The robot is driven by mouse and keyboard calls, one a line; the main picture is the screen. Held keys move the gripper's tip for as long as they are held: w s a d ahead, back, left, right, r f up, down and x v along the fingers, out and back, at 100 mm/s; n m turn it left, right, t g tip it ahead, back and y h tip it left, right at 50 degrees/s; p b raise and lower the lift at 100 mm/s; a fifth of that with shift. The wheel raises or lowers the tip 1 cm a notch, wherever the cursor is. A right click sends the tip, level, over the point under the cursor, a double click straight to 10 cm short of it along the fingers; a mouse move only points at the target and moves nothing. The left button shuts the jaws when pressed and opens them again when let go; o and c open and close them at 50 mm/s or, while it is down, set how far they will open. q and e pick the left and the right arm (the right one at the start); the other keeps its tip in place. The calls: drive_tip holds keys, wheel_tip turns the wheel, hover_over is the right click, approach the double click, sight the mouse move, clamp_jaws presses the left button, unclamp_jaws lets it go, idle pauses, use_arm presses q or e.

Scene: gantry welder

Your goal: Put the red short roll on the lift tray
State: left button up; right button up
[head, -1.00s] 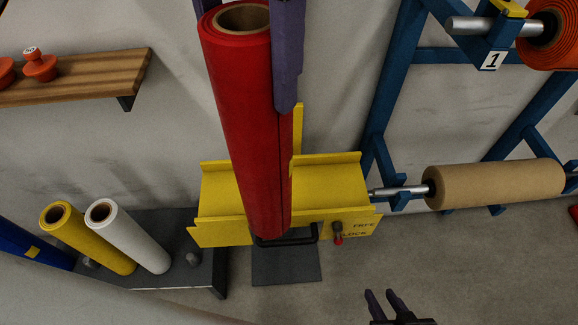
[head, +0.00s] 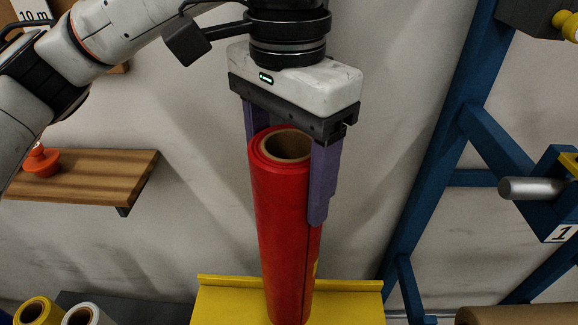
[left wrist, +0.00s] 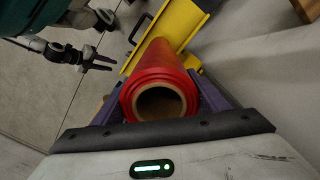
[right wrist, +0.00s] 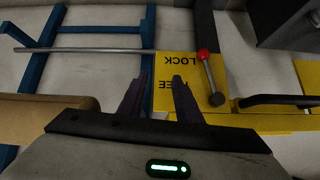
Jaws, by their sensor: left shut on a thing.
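The red roll (head: 280,225) stands nearly upright, its brown hollow core showing at the top. My left gripper (head: 287,175) is shut on its upper end, one purple finger on each side. The left wrist view looks down the roll (left wrist: 168,70) from its core end. The yellow lift tray (head: 348,305) is below and behind the roll; the roll's lower end is cut off in the head view, so contact cannot be told. My right gripper (right wrist: 160,85) is open and empty, near the tray's yellow side panel (right wrist: 178,68) with LOCK lettering.
A red-knobbed lever (right wrist: 211,80) is on the yellow panel. A blue rack (head: 440,170) with a metal bar (head: 535,189) stands right. A wooden shelf (head: 95,175) with an orange weight (head: 41,160) is left. Yellow (head: 38,311) and white rolls (head: 85,315) stand lower left.

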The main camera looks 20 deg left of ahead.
sight(288, 139)
use_arm(q)
drive_tip(key=shift+w+f, duration=0.1)
drive_tip(key=shift+f, duration=3.1)
drive_tip(key=o, duration=2.1)
drive_tip(key=shift+f, duration=0.1)
wheel_tip(288, 139, up, 12)
drive_tip(key=shift+r, duration=0.15)
